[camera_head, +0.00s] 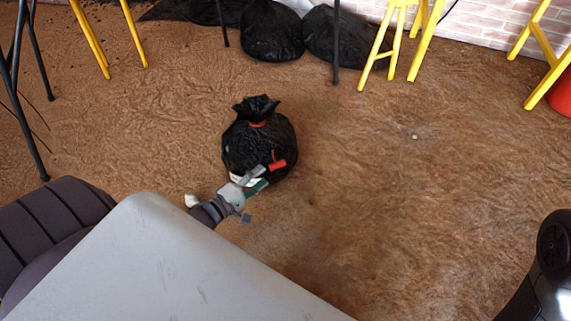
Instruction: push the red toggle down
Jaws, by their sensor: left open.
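A small red piece (277,164), which looks like the red toggle, shows just beyond my left gripper, in front of a black bag in the picture. My left gripper (249,194) is open, with its fingers pointing towards the red piece. A grey finger reaches close to the red piece; I cannot tell whether they touch. A small dark green plate (256,187) shows beside the fingers, and the mount of the toggle is mostly hidden. My right gripper is not in view; only part of my right arm shows at the right edge.
A tied black bag (262,140) stands on the brown floor behind the gripper. More black bags (272,32) lie at the back. Yellow stands (385,45) and dark legs stand along the back near a brick wall (480,25). The floor at centre right is clear.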

